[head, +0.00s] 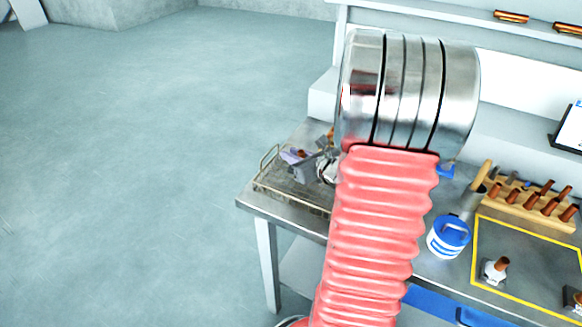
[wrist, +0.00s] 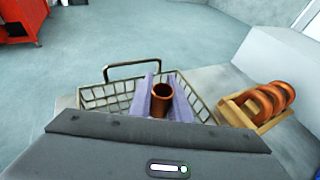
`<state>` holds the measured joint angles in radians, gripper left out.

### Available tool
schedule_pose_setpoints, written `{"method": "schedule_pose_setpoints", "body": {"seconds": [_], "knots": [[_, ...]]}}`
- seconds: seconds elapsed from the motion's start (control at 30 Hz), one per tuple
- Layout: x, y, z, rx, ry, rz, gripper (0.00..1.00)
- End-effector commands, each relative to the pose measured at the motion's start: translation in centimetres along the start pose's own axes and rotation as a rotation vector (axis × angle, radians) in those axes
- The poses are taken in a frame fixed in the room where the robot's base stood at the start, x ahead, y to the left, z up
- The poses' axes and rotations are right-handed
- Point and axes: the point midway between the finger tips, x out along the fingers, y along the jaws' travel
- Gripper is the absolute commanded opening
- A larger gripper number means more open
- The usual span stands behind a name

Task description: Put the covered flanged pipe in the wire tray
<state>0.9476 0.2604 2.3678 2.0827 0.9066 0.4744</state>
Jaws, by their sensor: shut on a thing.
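My gripper (head: 298,157) is over the wire tray (head: 290,206) at the left end of the bench, partly hidden by my arm. In the wrist view my gripper's lavender fingers (wrist: 163,84) are shut on a brown pipe (wrist: 160,107), whose round open end faces the camera. Its flange and lower end are hidden. The wire tray (wrist: 96,97) lies behind and below it, with a wire handle at its far side. I cannot tell whether the pipe touches the tray floor.
A wooden rack with orange rings (wrist: 262,104) stands right of the tray. On the bench are a blue-lidded white tub (head: 449,238), a wooden block of brown-handled pieces (head: 525,200), and a yellow-outlined mat (head: 530,262) with a white-flanged brown pipe (head: 496,269). Open floor lies left.

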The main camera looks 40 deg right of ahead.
Motion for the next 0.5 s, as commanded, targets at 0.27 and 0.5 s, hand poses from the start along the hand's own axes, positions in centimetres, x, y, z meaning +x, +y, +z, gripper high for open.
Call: {"method": "schedule_pose_setpoints", "body": {"seconds": [0.27, 0.5], "knots": [[0.3, 0.0, -0.8, 0.002, 0.000, 0.000, 0.00], [1.2, -0.1, -3.3, 0.003, 0.000, 0.000, 0.00]]}}
